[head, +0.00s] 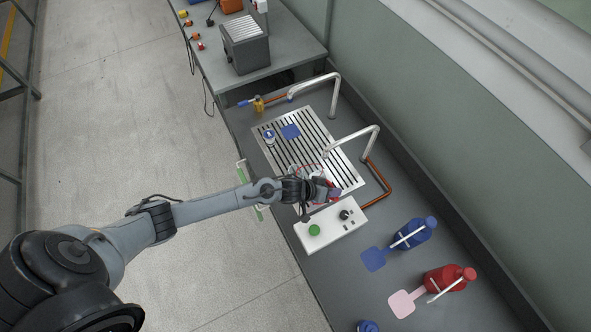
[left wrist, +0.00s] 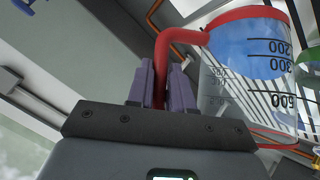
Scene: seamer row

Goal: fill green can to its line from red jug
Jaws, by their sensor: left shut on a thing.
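The red jug is clear, with a red rim, a red handle and black marks; it fills the right half of the left wrist view (left wrist: 222,88). My left gripper (left wrist: 160,85) is shut on its red handle. In the head view my left gripper (head: 328,190) is above the slotted metal grate's near end, and the jug there is a faint clear shape with red parts. A blue area shows through the jug; I cannot tell whether it is liquid. A green thing (left wrist: 307,58) shows partly behind the jug; I cannot tell whether it is the green can. My right gripper is out of view.
The slotted grate (head: 318,128) holds a small blue-and-white can (head: 269,137) and a blue square (head: 290,131). Bent metal pipes (head: 352,136) rise beside it. A white box with a green button (head: 314,230) stands nearer. Blue (head: 411,234) and red (head: 449,279) bottles stand right.

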